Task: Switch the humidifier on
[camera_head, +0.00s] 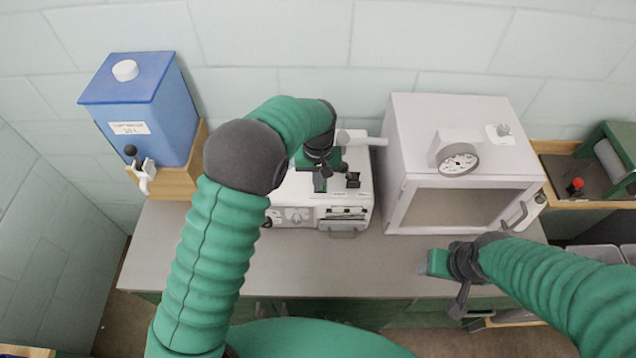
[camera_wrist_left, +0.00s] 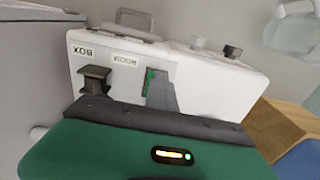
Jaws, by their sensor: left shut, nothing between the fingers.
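The humidifier appears to be the white machine (camera_head: 359,208) on the bench, with a front drawer and dials. On its top a black switch (camera_head: 352,180) stands; in the left wrist view this switch (camera_wrist_left: 95,80) is beside an upside-down BOX label. My left gripper (camera_head: 320,182) reaches down over the machine's top, to the left of that switch. It is shut and empty. In the left wrist view a grey-green piece, seemingly its fingertips (camera_wrist_left: 160,92), is by a second label that seems to read ROOM; any switch there is hidden. My right gripper (camera_head: 440,264) hovers over the bench front.
A pale box cabinet (camera_head: 400,175) with a round gauge (camera_head: 458,160) stands right of the machine. A blue water tank (camera_head: 180,115) with a tap sits on a wooden stand (camera_head: 180,181) at left. The bench front (camera_head: 300,268) is clear.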

